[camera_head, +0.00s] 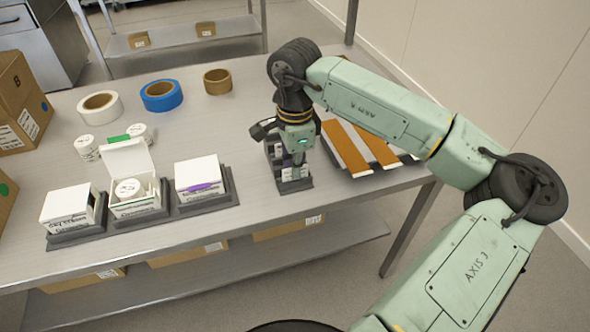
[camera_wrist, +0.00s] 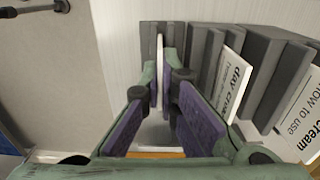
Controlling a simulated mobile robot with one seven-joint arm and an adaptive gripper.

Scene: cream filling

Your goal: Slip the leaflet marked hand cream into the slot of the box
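My gripper (camera_wrist: 160,88) reaches down into the leaflet rack (camera_head: 305,184) right of the boxes. In the wrist view, its purple-padded fingertips stand on either side of a thin white leaflet (camera_wrist: 160,48), seen edge-on. The gap is very narrow, so I cannot tell whether they press on it. Its marking is hidden. Another leaflet (camera_wrist: 234,82) reads "day cream". One further right (camera_wrist: 300,118) shows "how to use" and "cream". In the head view, an open-lidded white box (camera_head: 137,208) holds a white jar (camera_head: 128,188). Its print is too small to read surely.
Two more white boxes, left (camera_head: 70,204) and right (camera_head: 197,174), sit in dark holders; the right one has a purple mark. Two white jars (camera_head: 86,148) and tape rolls (camera_head: 161,95) stand behind. A tray with orange-brown strips (camera_head: 345,150) lies right of the rack.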

